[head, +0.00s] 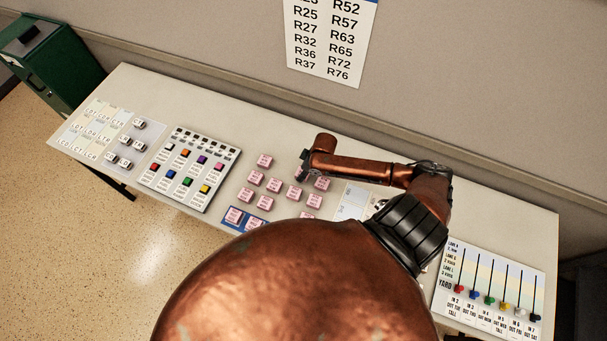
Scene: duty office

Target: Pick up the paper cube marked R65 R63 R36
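Several pink paper cubes (274,185) with small dark marks sit on the middle of the table. Others stand nearer the back (264,160) and beside my arm (322,184). Two cubes rest on a blue mat or tray (228,223) at the front. The marks are too small to read, so I cannot tell which cube is R65 R63 R36.
The pale table (170,100) stands against a wall with a code chart (328,45). Left are a panel with coloured blocks (187,168) and a sheet with grey blocks (95,130). Right is a slider board (490,290). A green bin (55,65) stands far left.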

